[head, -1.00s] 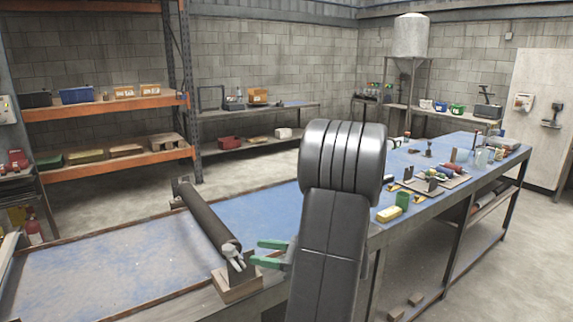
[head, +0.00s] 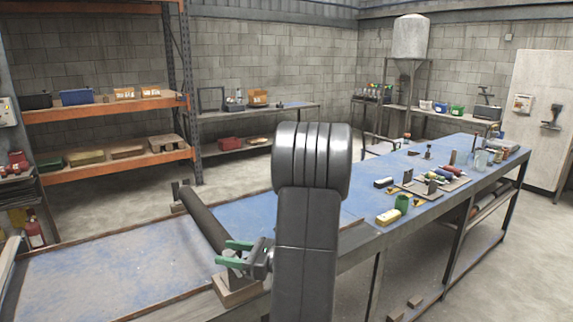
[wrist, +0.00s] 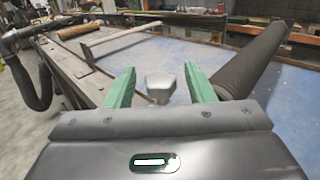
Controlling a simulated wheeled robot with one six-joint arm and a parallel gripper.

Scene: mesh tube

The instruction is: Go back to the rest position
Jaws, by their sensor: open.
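The dark mesh tube (head: 207,222) lies on the blue bench top in the head view. Its near end is by a bracket on a wooden block (head: 238,290). My gripper (head: 234,254) has green fingers, which are open at the tube's near end. In the wrist view the fingers (wrist: 160,85) are spread, with a grey blunt piece (wrist: 160,88) showing between them. I cannot tell whether they touch it. The tube (wrist: 255,55) slants away just right of the right finger. My arm hides part of the bench in the head view.
The blue bench (head: 95,280) has a raised wooden edge. Orange shelves (head: 110,108) stand behind.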

